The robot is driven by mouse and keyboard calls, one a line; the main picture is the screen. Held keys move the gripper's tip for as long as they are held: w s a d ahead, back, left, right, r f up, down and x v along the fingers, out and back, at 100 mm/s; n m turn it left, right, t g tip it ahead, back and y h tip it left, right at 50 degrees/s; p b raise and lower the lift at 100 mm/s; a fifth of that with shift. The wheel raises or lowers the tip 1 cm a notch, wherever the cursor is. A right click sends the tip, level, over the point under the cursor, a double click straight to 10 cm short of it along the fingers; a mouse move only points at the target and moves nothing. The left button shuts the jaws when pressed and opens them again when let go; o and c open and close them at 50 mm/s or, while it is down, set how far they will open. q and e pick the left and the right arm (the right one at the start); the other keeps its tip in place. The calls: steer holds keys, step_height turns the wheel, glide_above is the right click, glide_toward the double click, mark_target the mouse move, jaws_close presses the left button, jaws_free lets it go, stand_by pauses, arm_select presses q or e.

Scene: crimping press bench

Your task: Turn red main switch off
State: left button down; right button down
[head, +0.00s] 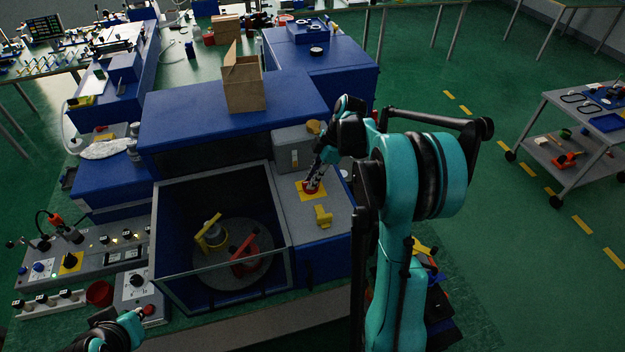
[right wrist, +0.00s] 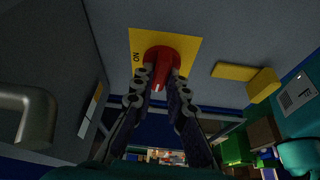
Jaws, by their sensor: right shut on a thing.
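The red main switch (head: 311,187) sits on a yellow plate (head: 301,190) on the grey top of the blue press housing. In the right wrist view the red switch (right wrist: 161,62) shows up close on its yellow plate (right wrist: 188,42), with the letters "ON" at the plate's left. My right gripper (head: 314,181) reaches down onto the switch. In the right wrist view its two fingers (right wrist: 160,85) are shut on the red knob, one on each side. My left gripper is at the bottom left of the head view, near the control box, and its fingers are not clear.
A yellow handle (head: 323,216) stands just in front of the switch. A grey box (head: 294,150) stands behind it. The open-topped enclosure (head: 283,222) with a round table lies to the left. A cardboard box (head: 243,83) sits on the blue housing.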

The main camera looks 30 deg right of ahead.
steer(key=shift+n, duration=0.5)
steer(key=c, duration=1.5)
jaws_free()
steer(key=shift+c, duration=0.2)
steer(key=w+v, duration=0.1)
steer(key=v, duration=1.1)
steer(key=shift+s, duration=0.25)
steer(key=shift+s, duration=0.1)
